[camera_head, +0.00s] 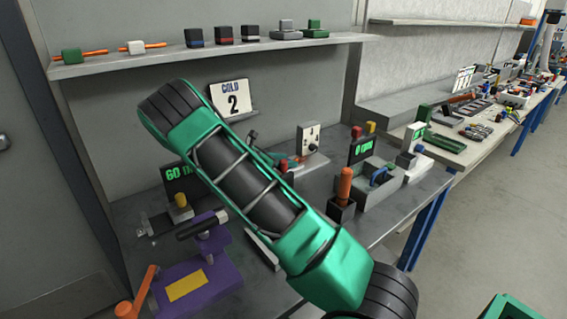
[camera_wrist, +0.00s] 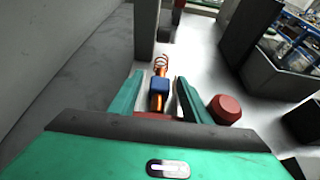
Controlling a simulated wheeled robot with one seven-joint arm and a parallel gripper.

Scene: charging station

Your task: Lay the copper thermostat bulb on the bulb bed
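In the wrist view, a copper piece (camera_wrist: 157,104) with a blue block (camera_wrist: 159,85) and a thin copper coil (camera_wrist: 160,62) lies between the fingers of my gripper (camera_wrist: 160,92); it looks like the thermostat bulb. The two green fingers stand on either side of it, with a narrow gap on each side, so the gripper appears open around it. Something red (camera_wrist: 143,115) shows below the copper piece. In the head view my own arm hides most of the gripper and the bulb. I cannot pick out the bulb bed for certain.
A purple fixture with a yellow patch (camera_head: 187,286) stands at the bench's front left. A "COLD 2" card (camera_head: 230,98) stands at the back. An orange-handled block (camera_head: 342,208) and a grey unit (camera_head: 379,185) stand right. In the wrist view, a red knob (camera_wrist: 225,109) is close to the right finger.

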